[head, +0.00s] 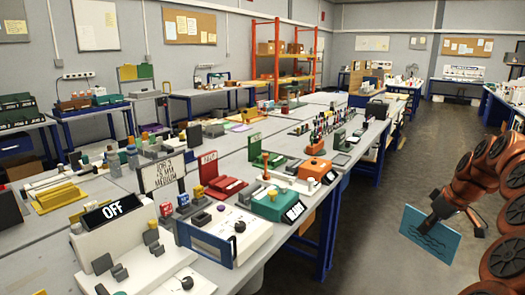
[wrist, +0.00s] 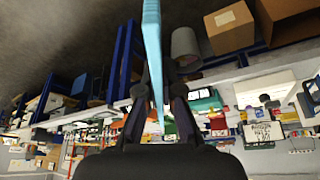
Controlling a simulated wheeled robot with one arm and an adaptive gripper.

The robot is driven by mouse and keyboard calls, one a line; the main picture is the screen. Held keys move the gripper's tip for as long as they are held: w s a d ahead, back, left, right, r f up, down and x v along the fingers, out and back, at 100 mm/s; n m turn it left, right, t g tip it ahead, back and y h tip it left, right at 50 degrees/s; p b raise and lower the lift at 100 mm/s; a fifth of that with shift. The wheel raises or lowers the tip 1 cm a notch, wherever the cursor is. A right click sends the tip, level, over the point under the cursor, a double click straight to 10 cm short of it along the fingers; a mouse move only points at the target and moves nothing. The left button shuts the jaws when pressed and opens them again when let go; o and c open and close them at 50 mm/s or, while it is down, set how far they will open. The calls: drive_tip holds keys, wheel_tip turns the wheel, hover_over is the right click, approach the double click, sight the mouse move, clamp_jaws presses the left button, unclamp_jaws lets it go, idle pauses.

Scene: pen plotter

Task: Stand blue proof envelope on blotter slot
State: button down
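The blue proof envelope (head: 430,236) is a flat blue sheet with dark wavy marks, held tilted in the air over the floor at the right of the head view. My gripper (head: 437,212) is shut on its upper part. In the wrist view the envelope (wrist: 153,40) shows nearly edge-on between the two dark fingers of my gripper (wrist: 157,95). The blotter slot cannot be told for certain among the bench items. Slotted holders stand there: a yellow one (head: 58,196), a red one (head: 222,181) and a green one (head: 262,149).
The long grey bench (head: 330,187) is crowded, with an OFF sign (head: 111,211), a job sign (head: 164,175) and a teal box (head: 279,203) near its edge. Open floor (head: 375,200) lies between bench and arm. An orange shelf rack (head: 277,60) stands behind.

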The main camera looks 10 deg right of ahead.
drive_tip(key=w+a+p, duration=0.3)
drive_tip(key=w+a, duration=0.4)
drive_tip(key=a, duration=0.4)
drive_tip(key=a+f+m+p, duration=0.1)
drive_tip(key=a+f+p, duration=0.2)
drive_tip(key=a, duration=0.9)
drive_tip(key=s+a+f+m+h+p, duration=0.1)
drive_tip(key=a+f+p, duration=0.3)
drive_tip(key=a, duration=0.9)
drive_tip(key=shift+s+a+f+m, duration=0.25)
drive_tip(key=shift+f+m, duration=0.2)
drive_tip(key=shift+m, duration=0.15)
